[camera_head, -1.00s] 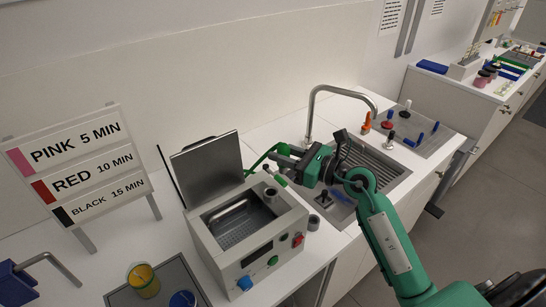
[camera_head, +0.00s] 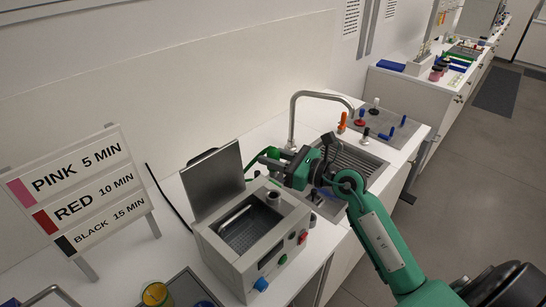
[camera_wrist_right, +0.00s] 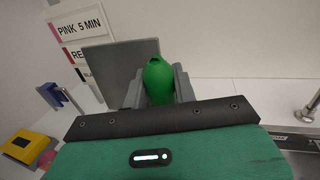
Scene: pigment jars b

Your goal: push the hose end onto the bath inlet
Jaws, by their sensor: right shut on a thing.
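My right gripper (camera_head: 277,161) is shut on the green hose end (camera_wrist_right: 158,82), which sits between its grey fingers in the right wrist view. In the head view the green hose (camera_head: 258,156) shows left of the gripper, above the back of the bath. The bath (camera_head: 243,262) is a light grey box with an open basin, its metal lid (camera_head: 213,180) raised. My left gripper is not in view.
A metal tap (camera_head: 292,112) and sink (camera_head: 358,165) are behind and right of the bath. A sign (camera_head: 80,190) stands at left; a yellow jar (camera_head: 156,294) is at lower left. A grey mat (camera_head: 385,120) with several small coloured objects lies beyond the sink.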

